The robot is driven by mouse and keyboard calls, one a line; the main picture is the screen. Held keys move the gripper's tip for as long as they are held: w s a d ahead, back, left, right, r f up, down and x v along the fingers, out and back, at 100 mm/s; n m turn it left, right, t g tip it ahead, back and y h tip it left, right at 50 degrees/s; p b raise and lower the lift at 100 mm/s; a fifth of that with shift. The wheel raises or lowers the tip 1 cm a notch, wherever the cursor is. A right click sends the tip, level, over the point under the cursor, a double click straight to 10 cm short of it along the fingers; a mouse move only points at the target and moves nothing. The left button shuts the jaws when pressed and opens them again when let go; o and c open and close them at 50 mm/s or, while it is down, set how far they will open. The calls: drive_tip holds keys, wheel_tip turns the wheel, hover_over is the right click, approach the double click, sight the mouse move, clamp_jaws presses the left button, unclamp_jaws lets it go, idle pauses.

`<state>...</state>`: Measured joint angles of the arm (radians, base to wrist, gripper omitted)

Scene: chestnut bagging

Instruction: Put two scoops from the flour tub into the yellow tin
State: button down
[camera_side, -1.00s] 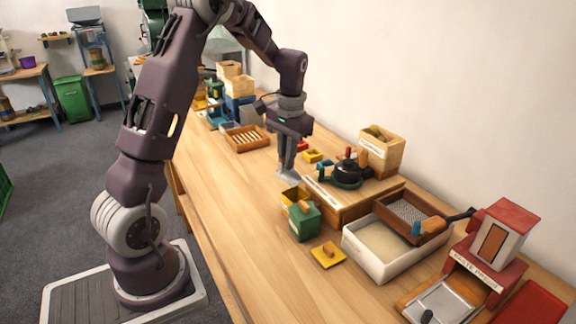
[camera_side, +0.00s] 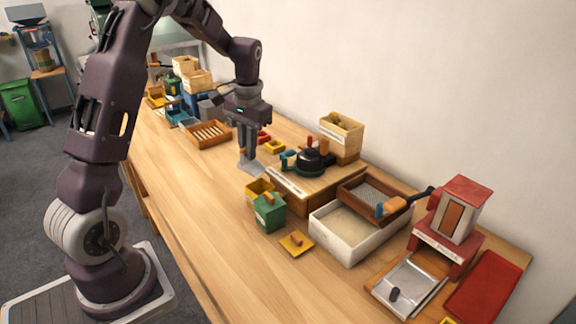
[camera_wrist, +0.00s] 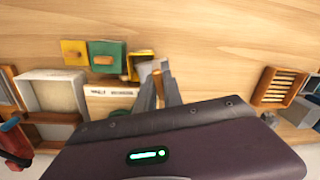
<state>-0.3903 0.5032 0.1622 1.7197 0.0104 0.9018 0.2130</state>
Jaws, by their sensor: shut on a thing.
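My gripper (camera_side: 248,158) is shut on a grey metal scoop (camera_side: 251,169), gripping its wooden handle (camera_wrist: 157,82) between the fingers. The scoop is just behind the yellow tin (camera_side: 256,187) in the side view. In the wrist view the scoop's grey pan (camera_wrist: 152,68) overlaps the right side of the yellow tin (camera_wrist: 131,66). I cannot tell whether it touches the tin or holds flour. The tin appears open, partly hidden by a green tin. A yellow lid (camera_side: 296,244) lies on the table. The white flour tub (camera_side: 337,246) stands to the right, with pale flour inside.
The green lidded tin (camera_side: 269,213) stands close against the yellow tin. A brown sieve (camera_side: 375,200) rests over the tub's back. A wooden stand (camera_side: 303,193) with a black and green device is right of my gripper. The table's front left is clear.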

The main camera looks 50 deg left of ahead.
drive_tip(key=r, duration=0.6)
drive_tip(key=shift+w+d+r, duration=0.2)
drive_tip(key=shift+d, duration=0.05)
drive_tip(key=w+d+m+y, duration=0.15)
drive_tip(key=w+d, duration=0.25)
drive_tip(key=d, duration=0.7)
drive_tip(key=w+d+m, duration=0.2)
drive_tip(key=w+d, duration=0.1)
drive_tip(key=d, duration=0.8)
drive_tip(key=shift+h, duration=0.25)
drive_tip(key=f, duration=1)
drive_tip(key=d+f, duration=0.1)
drive_tip(key=f, duration=0.4)
drive_tip(key=shift+w, duration=0.2)
drive_tip(key=d, duration=0.1)
drive_tip(key=d+h, duration=0.1)
drive_tip(key=d, duration=0.1)
drive_tip(key=shift+d+f, duration=0.25)
drive_tip(key=shift+f, duration=0.05)
drive_tip(key=shift+a+r+h, duration=0.25)
drive_tip(key=shift+a+h, duration=0.15)
drive_tip(key=shift+h, duration=0.6)
wheel_tip(320, 180, up, 8)
drive_tip(key=shift+a, duration=0.15)
